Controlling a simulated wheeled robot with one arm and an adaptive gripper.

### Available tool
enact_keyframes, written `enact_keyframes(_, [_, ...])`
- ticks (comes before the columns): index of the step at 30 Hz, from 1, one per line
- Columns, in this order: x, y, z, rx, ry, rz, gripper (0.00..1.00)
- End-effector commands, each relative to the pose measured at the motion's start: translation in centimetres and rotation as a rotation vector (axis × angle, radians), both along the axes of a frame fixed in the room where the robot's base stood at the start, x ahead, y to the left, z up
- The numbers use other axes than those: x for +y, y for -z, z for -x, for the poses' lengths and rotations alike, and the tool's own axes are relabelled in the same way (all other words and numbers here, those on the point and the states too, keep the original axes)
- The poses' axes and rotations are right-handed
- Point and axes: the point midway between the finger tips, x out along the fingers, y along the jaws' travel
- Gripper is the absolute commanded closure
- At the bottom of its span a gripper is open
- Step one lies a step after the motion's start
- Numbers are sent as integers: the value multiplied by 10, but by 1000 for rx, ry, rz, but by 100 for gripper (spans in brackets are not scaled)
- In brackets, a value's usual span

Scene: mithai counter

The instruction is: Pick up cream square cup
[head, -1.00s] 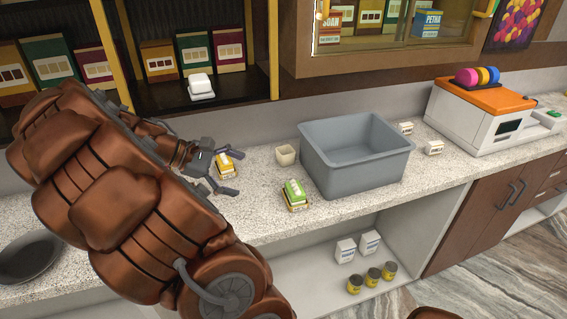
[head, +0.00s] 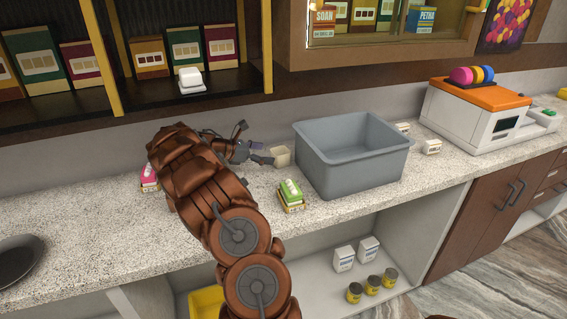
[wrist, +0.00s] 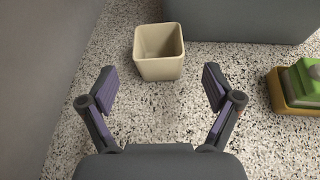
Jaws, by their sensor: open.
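The cream square cup (head: 280,156) stands upright on the speckled counter, just left of the grey bin in the head view. In the wrist view the cup (wrist: 159,52) is at top centre, its open top facing up and its inside empty. My gripper (wrist: 158,90) is open and empty, its two fingers spread wide, with the cup ahead of and beyond the fingertips. In the head view my gripper (head: 254,149) is at the cup's left side, low over the counter. Whether a finger touches the cup is not clear there, but the wrist view shows a gap.
The grey bin (head: 350,172) stands right behind the cup, close to it. A green-topped box (head: 291,195) sits nearer the counter's front edge. A pink-topped box (head: 149,178) is left of my arm. The back wall (wrist: 35,60) runs along the left in the wrist view.

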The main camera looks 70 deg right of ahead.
Motion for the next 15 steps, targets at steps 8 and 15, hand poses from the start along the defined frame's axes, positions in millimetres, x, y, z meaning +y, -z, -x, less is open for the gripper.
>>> enact_keyframes(8, [-19, 8, 11, 7, -12, -6, 10])
enact_keyframes(15, [-30, 14, 22, 6, -12, -6, 10])
